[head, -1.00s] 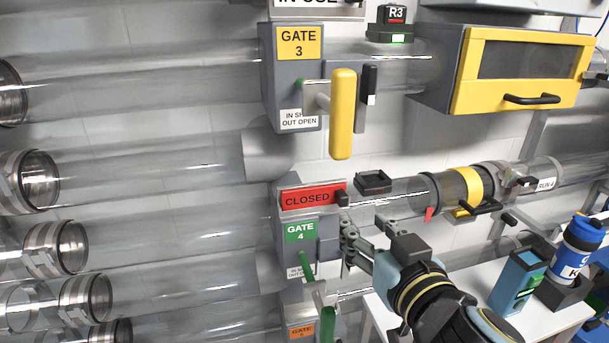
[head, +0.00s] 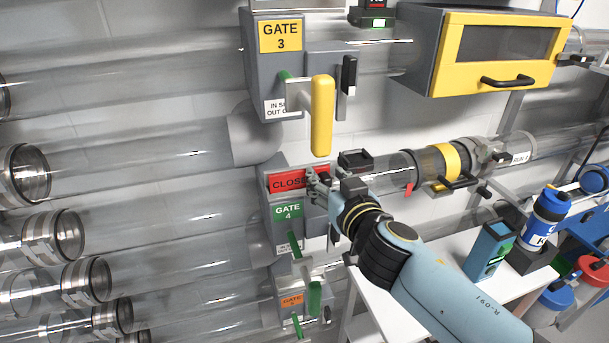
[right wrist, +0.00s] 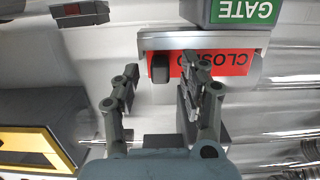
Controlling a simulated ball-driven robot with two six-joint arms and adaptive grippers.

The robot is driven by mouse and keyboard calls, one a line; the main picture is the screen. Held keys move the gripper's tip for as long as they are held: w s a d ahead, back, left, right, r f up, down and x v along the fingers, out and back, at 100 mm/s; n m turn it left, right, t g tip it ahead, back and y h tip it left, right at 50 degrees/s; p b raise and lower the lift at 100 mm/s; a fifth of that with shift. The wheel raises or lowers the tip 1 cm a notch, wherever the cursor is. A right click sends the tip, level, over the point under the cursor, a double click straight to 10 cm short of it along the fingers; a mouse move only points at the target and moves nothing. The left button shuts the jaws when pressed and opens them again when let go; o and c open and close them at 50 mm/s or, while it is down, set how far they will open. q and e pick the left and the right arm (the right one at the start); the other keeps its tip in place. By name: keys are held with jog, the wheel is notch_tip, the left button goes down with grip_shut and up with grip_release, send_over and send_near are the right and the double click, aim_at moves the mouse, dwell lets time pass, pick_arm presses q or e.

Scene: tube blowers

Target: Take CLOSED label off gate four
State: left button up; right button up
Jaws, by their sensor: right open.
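The red CLOSED label (head: 286,181) is on the grey body of gate four, just above the green GATE 4 plate (head: 287,211). In the right wrist view the label (right wrist: 232,62) appears upside down, with a dark tab (right wrist: 160,68) at one end. My right gripper (head: 313,185) is at the label's right end and hides part of it in the head view. In the right wrist view my right gripper (right wrist: 157,82) is open, its two fingers on either side of the dark tab. I cannot tell whether they touch it. My left gripper is not in view.
The yellow handle (head: 322,115) of gate three hangs just above my right gripper. A black tray-like holder (head: 355,160) sits right behind it. Clear tubes run to the left.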

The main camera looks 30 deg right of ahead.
grip_shut()
dwell(0.3)
jog(key=shift+r, duration=0.1)
